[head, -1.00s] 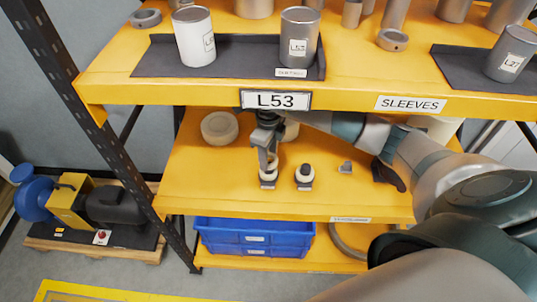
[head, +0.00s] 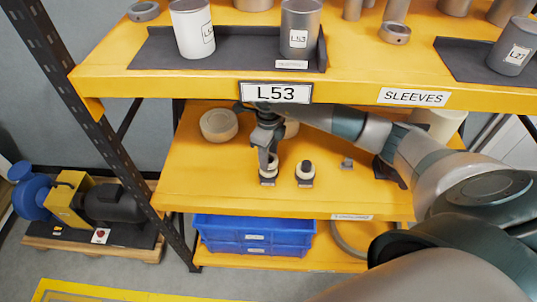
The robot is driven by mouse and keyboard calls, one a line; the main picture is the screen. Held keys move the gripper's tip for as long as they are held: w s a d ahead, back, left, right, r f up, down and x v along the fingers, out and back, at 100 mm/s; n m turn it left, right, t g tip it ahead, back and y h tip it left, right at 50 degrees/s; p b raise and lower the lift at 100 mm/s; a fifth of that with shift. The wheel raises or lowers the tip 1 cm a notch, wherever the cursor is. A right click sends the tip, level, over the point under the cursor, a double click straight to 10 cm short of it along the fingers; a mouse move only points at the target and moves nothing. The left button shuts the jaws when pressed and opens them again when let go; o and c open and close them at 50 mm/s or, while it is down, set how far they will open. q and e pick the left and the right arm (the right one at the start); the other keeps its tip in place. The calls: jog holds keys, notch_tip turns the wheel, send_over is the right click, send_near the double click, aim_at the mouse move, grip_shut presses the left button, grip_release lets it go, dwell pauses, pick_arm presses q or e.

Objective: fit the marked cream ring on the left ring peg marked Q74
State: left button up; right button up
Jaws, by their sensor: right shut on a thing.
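My right gripper (head: 268,166) reaches down under the upper shelf onto the middle yellow shelf. It is shut on a small cream ring (head: 269,173) at the left ring peg (head: 267,182). The fingers hide much of the ring and peg, so I cannot tell whether the ring is around the peg or just above it. The marking on the ring and the peg's label are too small to read. To the right, the other peg (head: 305,172) stands upright, with a pale ring-like part and a dark top. My left gripper is not in view.
The upper shelf (head: 210,84), with the L53 sign (head: 275,92), overhangs my right arm. Cream rolls (head: 219,125) stand at the back left of the middle shelf. A small grey block (head: 347,162) lies right of the pegs. Blue crates (head: 252,230) sit below.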

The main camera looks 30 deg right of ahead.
jog(key=shift+f+b, duration=0.75)
jog(key=shift+f, duration=0.15)
jog(key=o, duration=1.1)
jog(key=shift+r, duration=0.1)
jog(key=shift+r+p, duration=1.8)
jog(key=shift+r, duration=1.65)
